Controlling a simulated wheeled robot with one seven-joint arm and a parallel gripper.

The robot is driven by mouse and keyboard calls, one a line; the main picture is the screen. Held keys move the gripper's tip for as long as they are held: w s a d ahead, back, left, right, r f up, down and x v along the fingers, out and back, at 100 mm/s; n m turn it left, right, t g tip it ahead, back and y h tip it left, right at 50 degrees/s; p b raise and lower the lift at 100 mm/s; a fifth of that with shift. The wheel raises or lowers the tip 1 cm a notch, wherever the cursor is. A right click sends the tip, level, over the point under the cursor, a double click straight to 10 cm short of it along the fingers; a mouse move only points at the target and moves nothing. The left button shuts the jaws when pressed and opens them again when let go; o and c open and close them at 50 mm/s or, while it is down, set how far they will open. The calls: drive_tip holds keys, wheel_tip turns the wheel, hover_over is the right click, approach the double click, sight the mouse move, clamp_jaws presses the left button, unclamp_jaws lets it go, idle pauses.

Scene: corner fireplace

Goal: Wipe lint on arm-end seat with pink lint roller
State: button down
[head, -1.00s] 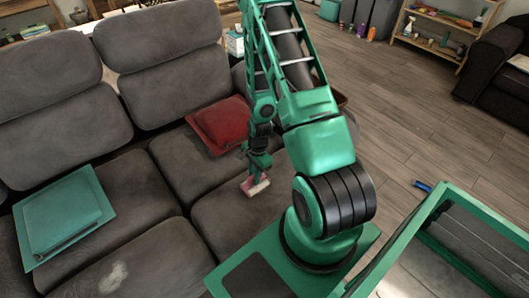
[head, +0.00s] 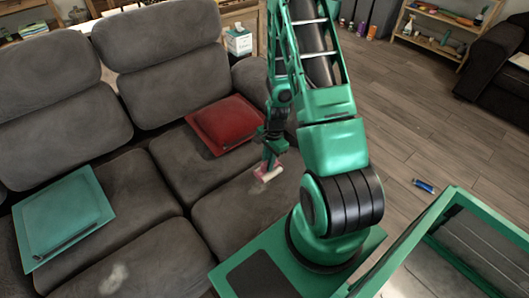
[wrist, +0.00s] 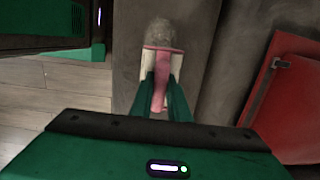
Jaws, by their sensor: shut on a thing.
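My gripper (head: 269,160) is shut on the pink lint roller (head: 268,173) over the arm-end seat (head: 225,217). In the wrist view my gripper's green fingers (wrist: 162,98) close on the roller's pink handle (wrist: 160,90). The white roller head shows on both sides of the fingers. A pale fuzzy lint patch (wrist: 162,32) lies on the grey seat just beyond the roller in the wrist view. I cannot tell whether the roller touches the seat. In the head view the lint on this seat is hard to make out.
A red cushion (head: 226,124) lies behind the gripper, close on the right in the wrist view (wrist: 287,98). A teal cushion (head: 62,218) and another pale patch (head: 114,278) lie on the left seats. A blue object (head: 424,186) is on the wooden floor.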

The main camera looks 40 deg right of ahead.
drive_tip(key=shift+a+r, duration=0.1)
drive_tip(key=shift+r, duration=2.4)
